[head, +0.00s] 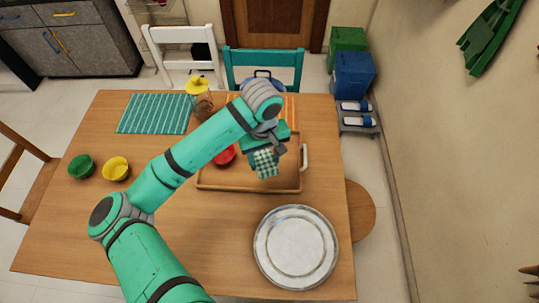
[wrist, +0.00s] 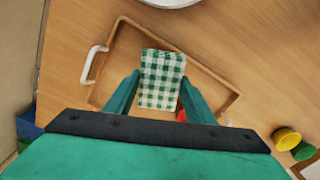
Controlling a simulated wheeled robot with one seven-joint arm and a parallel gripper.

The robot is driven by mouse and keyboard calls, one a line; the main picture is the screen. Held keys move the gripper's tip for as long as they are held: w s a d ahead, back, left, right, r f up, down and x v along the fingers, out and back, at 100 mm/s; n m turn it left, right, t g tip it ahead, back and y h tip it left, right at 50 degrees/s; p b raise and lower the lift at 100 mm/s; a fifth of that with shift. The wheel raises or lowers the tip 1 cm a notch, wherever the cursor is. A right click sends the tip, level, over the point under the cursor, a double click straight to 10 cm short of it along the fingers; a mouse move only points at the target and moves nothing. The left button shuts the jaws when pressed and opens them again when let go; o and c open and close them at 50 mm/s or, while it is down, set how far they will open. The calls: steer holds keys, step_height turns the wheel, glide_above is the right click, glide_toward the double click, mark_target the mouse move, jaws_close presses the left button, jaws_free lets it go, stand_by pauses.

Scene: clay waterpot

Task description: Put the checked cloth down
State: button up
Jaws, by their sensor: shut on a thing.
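The green-and-white checked cloth (head: 265,163) hangs from my gripper (head: 268,146) over the wooden tray (head: 245,188). In the wrist view the cloth (wrist: 160,80) lies between the two fingers of my gripper (wrist: 158,92), which is shut on it. The tray also shows beneath it in the wrist view (wrist: 215,70). I cannot tell whether the cloth touches the tray floor. A red item (head: 224,155) sits in the tray left of the cloth, partly hidden by my arm.
Stacked plates (head: 295,247) stand at the front right of the table (head: 190,220). A green bowl (head: 81,167) and a yellow bowl (head: 116,168) stand left. A striped teal mat (head: 155,113) and a yellow-topped jar (head: 199,100) are behind. The front-left table is mostly clear.

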mark_target(271, 152)
steer(key=w, duration=0.1)
steer(key=w+d+f, duration=0.1)
steer(key=w, duration=0.1)
steer(key=shift+w+d+f, duration=0.25)
steer(key=shift+d+f, duration=0.15)
steer(key=w+f, duration=0.1)
steer(key=w+d+f, duration=0.1)
steer(key=f, duration=0.1)
steer(key=w+f, duration=0.1)
steer(key=shift+w+d+f, duration=0.2)
steer(key=shift+d+f, duration=0.05)
steer(key=shift+f, duration=0.1)
steer(key=shift+w+d+f, duration=0.2)
steer(key=shift+w+f, duration=0.2)
steer(key=shift+f, duration=0.25)
steer(key=shift+a+f, duration=0.1)
steer(key=shift+f, duration=1.3)
steer(key=o, duration=1)
steer(key=shift+f, duration=0.1)
step_height(271, 152, up, 12)
steer(key=shift+r, duration=0.15)
